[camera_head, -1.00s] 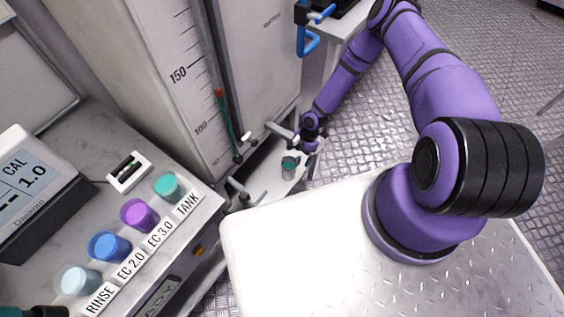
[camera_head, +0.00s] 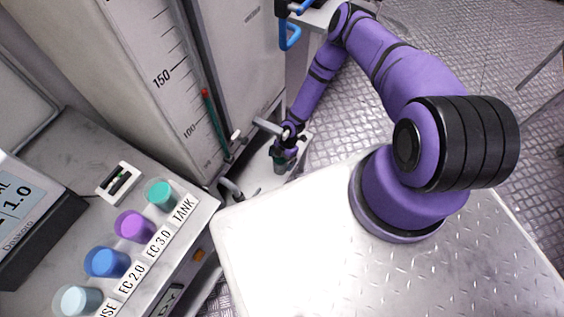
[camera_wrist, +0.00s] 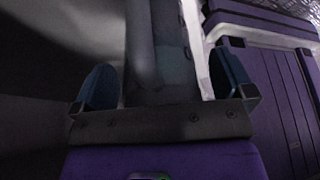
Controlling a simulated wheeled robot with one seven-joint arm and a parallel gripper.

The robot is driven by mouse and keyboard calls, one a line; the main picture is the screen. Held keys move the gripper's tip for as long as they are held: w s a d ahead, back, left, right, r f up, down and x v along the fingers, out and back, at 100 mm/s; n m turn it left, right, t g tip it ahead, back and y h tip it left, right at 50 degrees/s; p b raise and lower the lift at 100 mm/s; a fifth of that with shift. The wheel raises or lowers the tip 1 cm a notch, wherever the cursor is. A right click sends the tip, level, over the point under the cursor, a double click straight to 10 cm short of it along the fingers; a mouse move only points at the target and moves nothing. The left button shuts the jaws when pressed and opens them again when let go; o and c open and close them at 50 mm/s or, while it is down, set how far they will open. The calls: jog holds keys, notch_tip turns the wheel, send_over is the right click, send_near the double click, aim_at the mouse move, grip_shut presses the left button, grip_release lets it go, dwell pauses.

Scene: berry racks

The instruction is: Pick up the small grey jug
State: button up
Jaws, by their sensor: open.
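The small grey jug (camera_head: 281,167) stands on the pale ledge at the foot of the tall tank, under the tap. My gripper (camera_head: 284,154) is right at the jug in the head view and covers its upper part. In the wrist view my gripper (camera_wrist: 165,85) is open, its two dark blue fingers wide apart. A dim grey upright shape with a faint teal patch stands between and beyond them; I cannot tell how much of it is the jug. Whether either finger touches the jug cannot be seen.
The tall tank (camera_head: 130,75) with a scale and a tap (camera_head: 268,127) stands close beside my gripper. A bench at left holds several coloured cups, such as the purple cup (camera_head: 133,226), and a meter (camera_head: 30,215). Open metal floor (camera_head: 440,40) lies at the back right.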

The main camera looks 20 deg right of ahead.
jog(key=shift+f, duration=0.2)
jog(key=c, duration=1.2)
jog(key=shift+r, duration=0.1)
jog(key=shift+c, duration=0.2)
